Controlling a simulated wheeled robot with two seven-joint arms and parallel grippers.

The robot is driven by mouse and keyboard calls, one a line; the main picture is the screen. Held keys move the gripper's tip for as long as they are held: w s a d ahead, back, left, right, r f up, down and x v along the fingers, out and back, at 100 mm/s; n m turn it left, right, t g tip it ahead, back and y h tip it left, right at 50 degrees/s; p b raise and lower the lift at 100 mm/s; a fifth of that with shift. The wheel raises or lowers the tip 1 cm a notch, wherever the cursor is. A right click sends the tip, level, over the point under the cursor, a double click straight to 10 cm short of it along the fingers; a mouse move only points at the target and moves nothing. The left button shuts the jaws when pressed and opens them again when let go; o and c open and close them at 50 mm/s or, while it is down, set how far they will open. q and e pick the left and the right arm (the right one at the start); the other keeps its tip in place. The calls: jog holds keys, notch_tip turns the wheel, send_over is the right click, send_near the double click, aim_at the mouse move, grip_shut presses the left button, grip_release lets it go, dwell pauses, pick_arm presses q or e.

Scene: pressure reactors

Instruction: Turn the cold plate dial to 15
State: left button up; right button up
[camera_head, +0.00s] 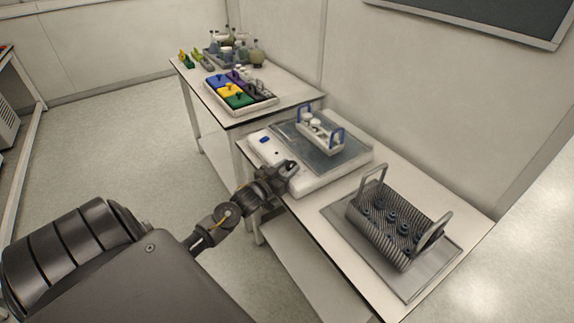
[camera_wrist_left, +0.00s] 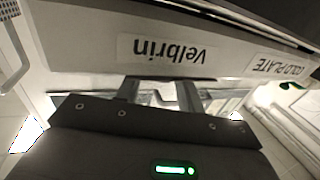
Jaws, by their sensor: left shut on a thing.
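The cold plate (camera_head: 318,184) is a white unit with a grey top plate, standing at the far end of the near table; a blue mark shows on its front left. Its front, with an upside-down "COLD PLATE" label (camera_wrist_left: 280,66), shows in the left wrist view. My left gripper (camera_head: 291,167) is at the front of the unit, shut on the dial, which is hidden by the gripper. In the left wrist view the two fingers (camera_wrist_left: 160,92) reach to the front below a "Velbrin" label. The dial's setting cannot be read. My right gripper is not in view.
A white rack with blue handles (camera_head: 320,135) stands on the plate. A grey ribbed basket with dark-blue caps (camera_head: 385,222) stands on a grey mat to the right. A farther table holds a tray of coloured blocks (camera_head: 240,100) and glassware. Open floor lies left.

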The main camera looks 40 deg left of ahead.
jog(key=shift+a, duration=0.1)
pick_arm(q)
jog(key=o, duration=1)
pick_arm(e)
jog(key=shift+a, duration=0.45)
pick_arm(q)
jog(key=shift+s, duration=0.1)
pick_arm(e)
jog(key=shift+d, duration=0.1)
pick_arm(q)
jog(key=s+b, duration=0.1)
jog(key=s, duration=0.9)
jog(key=shift+s+d+b, duration=0.1)
jog(key=shift+s+b, duration=0.2)
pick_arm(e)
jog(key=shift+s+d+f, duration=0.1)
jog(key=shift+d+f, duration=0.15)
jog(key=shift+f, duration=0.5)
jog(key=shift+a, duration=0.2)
